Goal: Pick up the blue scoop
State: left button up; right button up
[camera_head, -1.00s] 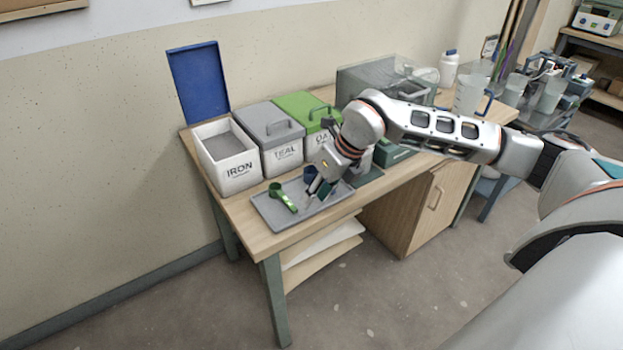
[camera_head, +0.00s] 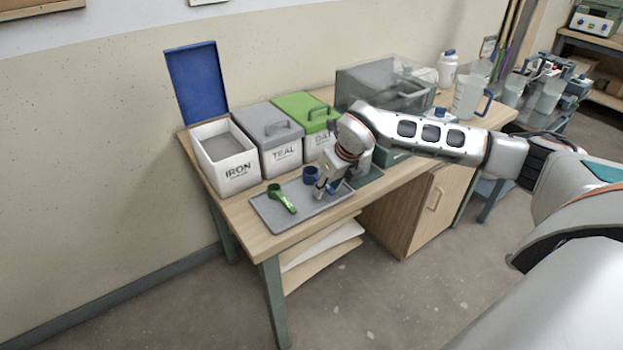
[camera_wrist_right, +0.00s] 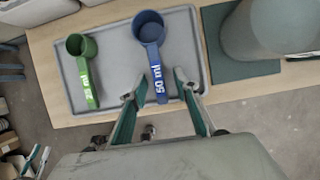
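The blue scoop (camera_head: 310,174) lies on the grey tray; its cup shows in the head view, and its handle is mostly hidden by my right gripper (camera_head: 326,192). In the right wrist view the scoop's cup (camera_wrist_right: 149,27) is at the far side, and its handle, marked 50 ml, points toward my right gripper (camera_wrist_right: 157,86). The fingers are apart, one on each side of the handle's end, with gaps visible in this view. I cannot tell their exact height above the tray. My left gripper is not in view.
A green scoop (camera_head: 281,198) lies on the tray (camera_head: 268,217), left of the blue one. Bins marked IRON (camera_head: 236,176) and TEAL (camera_head: 282,154) and a green-lidded bin (camera_head: 303,108) stand behind. A dark green mat (camera_wrist_right: 236,69) lies right of the tray.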

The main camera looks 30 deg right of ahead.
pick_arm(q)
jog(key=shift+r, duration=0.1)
pick_arm(e)
grip_shut()
jog(key=shift+r, duration=0.1)
